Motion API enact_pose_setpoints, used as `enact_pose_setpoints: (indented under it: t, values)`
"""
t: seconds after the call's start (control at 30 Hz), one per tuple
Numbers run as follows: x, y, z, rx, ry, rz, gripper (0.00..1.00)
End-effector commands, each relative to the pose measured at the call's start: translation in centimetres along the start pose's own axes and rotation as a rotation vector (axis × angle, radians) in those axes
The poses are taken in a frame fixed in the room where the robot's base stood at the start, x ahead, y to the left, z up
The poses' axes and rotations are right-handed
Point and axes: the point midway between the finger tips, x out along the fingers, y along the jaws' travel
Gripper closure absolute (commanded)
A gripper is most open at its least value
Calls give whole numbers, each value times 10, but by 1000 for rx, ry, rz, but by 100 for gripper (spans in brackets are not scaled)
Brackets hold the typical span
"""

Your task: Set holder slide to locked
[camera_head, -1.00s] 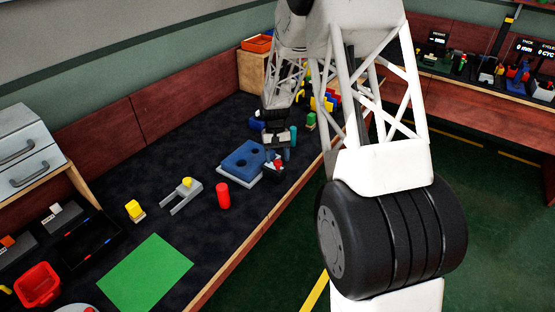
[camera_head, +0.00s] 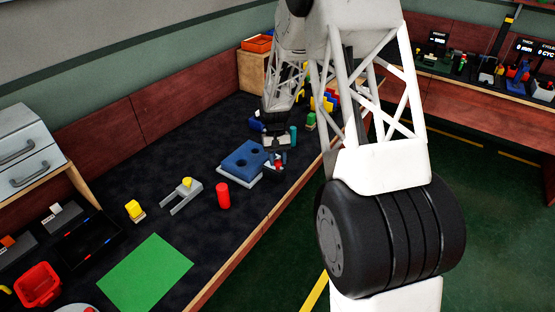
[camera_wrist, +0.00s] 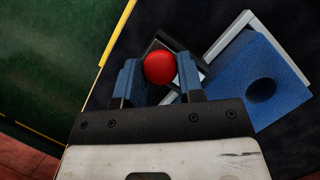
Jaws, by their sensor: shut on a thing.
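In the wrist view the holder (camera_wrist: 283,68) is at the right, with a grey edge around the blue block. A red round knob (camera_wrist: 159,67) sits on a dark and light part beside the holder; I take this for the slide. My gripper (camera_wrist: 158,76) is shut on the red knob, with one blue finger on each side. In the head view my gripper (camera_head: 277,159) is at the holder's right side, and the knob is small there. Slide markings are not readable.
A teal piece (camera_head: 293,135) and a green block (camera_head: 311,121) are close behind my gripper. The bench's front edge (camera_head: 255,228) is close by.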

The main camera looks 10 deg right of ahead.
Motion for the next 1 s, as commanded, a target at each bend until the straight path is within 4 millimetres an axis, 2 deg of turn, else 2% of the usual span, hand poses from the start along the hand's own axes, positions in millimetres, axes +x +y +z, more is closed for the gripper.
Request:
enact_pose_setpoints:
  t: [0.3,0.6,0.63,0.7,0.77,1.0]
  values:
    - [-9,-23,-21,-1,2,0,100]
    - [-11,-26,-24,-1,5,-1,100]
    - [-11,-26,-24,-1,5,-1,60]
    - [-11,-25,-23,-1,4,0,50]
    - [-11,-25,-23,-1,4,0,40]
    - [-10,-24,-22,0,2,0,40]
